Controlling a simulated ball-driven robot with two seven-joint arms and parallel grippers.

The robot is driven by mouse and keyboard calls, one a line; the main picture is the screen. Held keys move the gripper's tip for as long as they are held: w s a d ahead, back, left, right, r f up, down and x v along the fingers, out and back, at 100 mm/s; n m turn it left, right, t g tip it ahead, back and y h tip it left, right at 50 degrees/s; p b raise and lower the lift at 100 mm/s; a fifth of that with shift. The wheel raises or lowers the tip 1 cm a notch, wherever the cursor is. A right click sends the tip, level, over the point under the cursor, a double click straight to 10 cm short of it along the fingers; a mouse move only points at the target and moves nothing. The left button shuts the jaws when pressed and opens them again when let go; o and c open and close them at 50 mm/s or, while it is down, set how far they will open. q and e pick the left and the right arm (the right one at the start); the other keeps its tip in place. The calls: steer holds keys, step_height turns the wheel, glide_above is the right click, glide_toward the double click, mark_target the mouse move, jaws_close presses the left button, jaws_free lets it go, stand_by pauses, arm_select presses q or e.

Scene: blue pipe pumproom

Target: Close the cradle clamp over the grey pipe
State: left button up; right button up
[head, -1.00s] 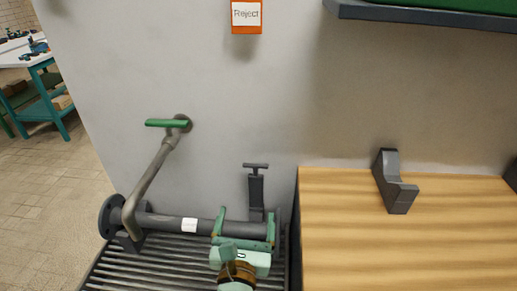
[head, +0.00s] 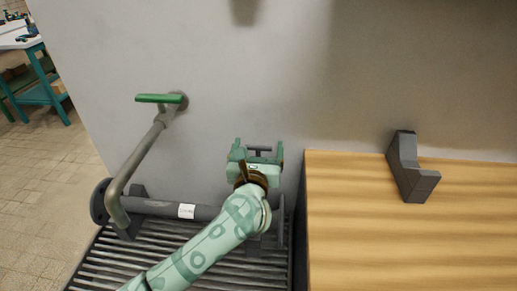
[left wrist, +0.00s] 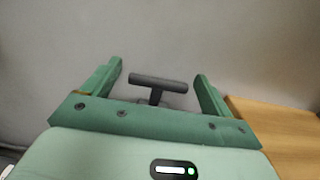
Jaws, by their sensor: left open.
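The grey pipe (head: 160,207) lies low along the wall above a slatted grate, with a white label on it. The cradle clamp's dark T-shaped handle (head: 260,150) stands up at the pipe's right end. The clamp's lower part is mostly hidden behind my left gripper and arm. My left gripper (head: 259,146) is open, with its fingers on either side of the handle. In the left wrist view the T-handle (left wrist: 160,82) shows between the two spread green fingers (left wrist: 158,72), and no finger visibly touches it. My right gripper is not in view.
A bent pipe with a green lever (head: 160,98) rises at the left. A wooden worktop (head: 400,240) with a dark grey bracket (head: 411,167) is at the right. The slatted grate (head: 135,258) lies below the pipe. The wall is close behind.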

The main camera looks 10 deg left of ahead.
arm_select(q)
steer(key=shift+w, duration=0.35)
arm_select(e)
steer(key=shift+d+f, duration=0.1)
arm_select(q)
steer(key=shift+r, duration=0.1)
steer(key=c, duration=1.4)
steer(key=shift+s+f+t+b, duration=0.3)
steer(key=shift+s+f+b, duration=0.2)
steer(key=shift+b, duration=0.25)
steer(key=s+t+b, duration=0.1)
steer(key=s+f+b, duration=0.1)
steer(key=b, duration=0.1)
steer(key=shift+s+t, duration=0.4)
steer(key=v, duration=0.4)
steer(key=shift+s+b, duration=0.15)
steer(key=shift+b, duration=0.25)
steer(key=shift+s+f, duration=0.35)
steer(key=shift+s, duration=0.2)
steer(key=shift+s+f, duration=0.4)
steer(key=shift+s, duration=0.2)
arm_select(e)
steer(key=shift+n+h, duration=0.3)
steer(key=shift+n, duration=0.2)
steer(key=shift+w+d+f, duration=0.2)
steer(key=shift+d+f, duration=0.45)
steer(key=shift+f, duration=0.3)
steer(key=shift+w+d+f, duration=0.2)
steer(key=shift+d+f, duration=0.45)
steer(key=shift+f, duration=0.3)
